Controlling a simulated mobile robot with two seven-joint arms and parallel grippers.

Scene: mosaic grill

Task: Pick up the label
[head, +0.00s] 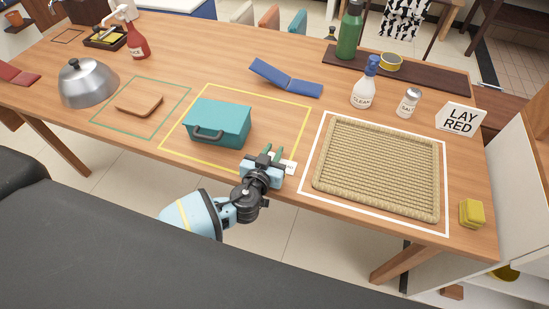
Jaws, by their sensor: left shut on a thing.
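The label (291,167) is a small white card with dark marks, too small to read. It shows at the front edge of the table, just right of the yellow outlined square. The gripper body hides part of the label. I cannot tell whether the label is clear of the table top. My right gripper is not in view.
A teal box (218,123) stands close left of the gripper. A woven tray (377,202) lies in the white outline to the right. Behind are a blue folded piece (286,79), a spray bottle (365,84) and a "LAY RED" sign (460,118).

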